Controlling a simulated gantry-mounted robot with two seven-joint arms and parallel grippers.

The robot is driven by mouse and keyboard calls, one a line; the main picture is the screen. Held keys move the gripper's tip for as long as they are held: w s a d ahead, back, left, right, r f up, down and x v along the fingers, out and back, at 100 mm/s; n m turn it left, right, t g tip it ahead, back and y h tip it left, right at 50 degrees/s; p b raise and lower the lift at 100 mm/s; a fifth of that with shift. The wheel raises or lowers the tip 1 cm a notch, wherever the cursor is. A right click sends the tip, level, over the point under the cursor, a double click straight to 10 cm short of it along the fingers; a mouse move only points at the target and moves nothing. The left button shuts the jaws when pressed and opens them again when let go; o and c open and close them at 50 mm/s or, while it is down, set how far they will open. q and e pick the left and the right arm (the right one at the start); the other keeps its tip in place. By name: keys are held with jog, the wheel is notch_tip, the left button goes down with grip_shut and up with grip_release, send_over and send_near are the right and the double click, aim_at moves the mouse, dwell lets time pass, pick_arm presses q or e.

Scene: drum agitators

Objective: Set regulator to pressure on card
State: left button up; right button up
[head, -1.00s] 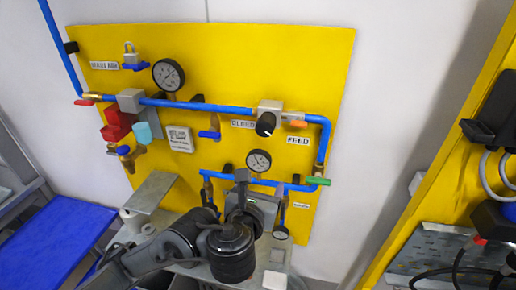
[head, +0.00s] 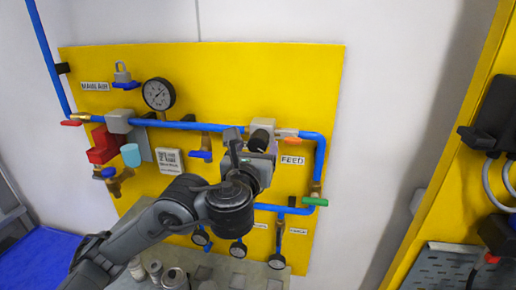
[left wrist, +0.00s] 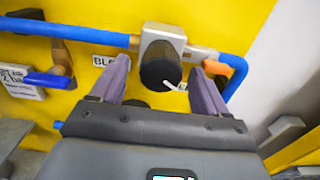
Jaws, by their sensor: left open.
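The regulator is a grey block with a black round knob (head: 261,139) on the upper blue pipe, left of the FEED label. In the left wrist view the knob (left wrist: 160,75) has a white pointer mark toward its lower right. My left gripper (head: 252,150) is in front of it, open, with one finger on each side of the knob; I cannot tell whether they touch it. The gauge below the regulator is hidden behind my gripper. My right gripper is not in view.
A large gauge (head: 158,94) is at upper left. An orange handle (head: 286,133) sits close right of the regulator, and a green handle (head: 314,201) is lower right. Several small gauges hang along the panel's bottom. Blue pipes run close around my gripper.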

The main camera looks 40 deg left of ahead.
pick_arm(q)
jog(key=shift+x, duration=1.25)
jog(key=c, duration=1)
